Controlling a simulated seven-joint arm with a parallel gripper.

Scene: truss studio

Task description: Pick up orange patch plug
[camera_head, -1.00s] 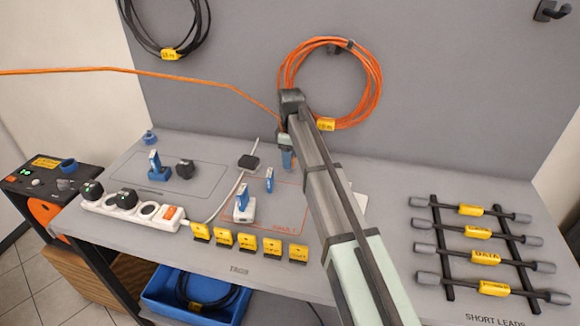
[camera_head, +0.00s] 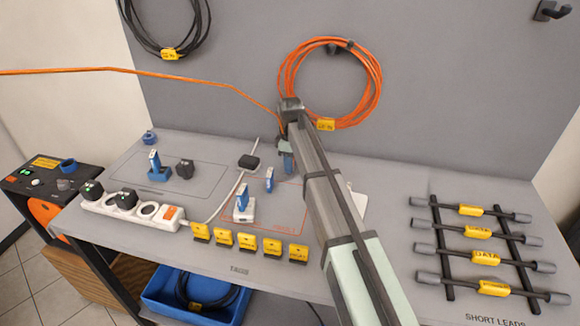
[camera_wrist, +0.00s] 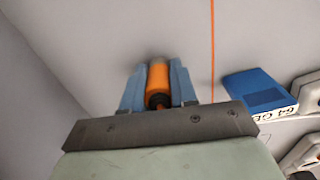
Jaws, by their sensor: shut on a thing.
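The orange patch plug (camera_wrist: 158,80) shows in the wrist view as an orange cylinder with a dark end. It sits between the two blue fingers of my gripper (camera_wrist: 158,88), which are shut on it from both sides. An orange cable (camera_head: 150,74) comes in from the left and runs to my gripper's wrist area. An orange line also shows in the wrist view (camera_wrist: 212,50).
A blue block with a label (camera_wrist: 258,90) is right of my gripper in the wrist view. On the bench are a white power strip (camera_head: 130,209), several yellow tags (camera_head: 247,241) and a rack of short leads (camera_head: 478,232). An orange coil (camera_head: 375,85) hangs on the panel.

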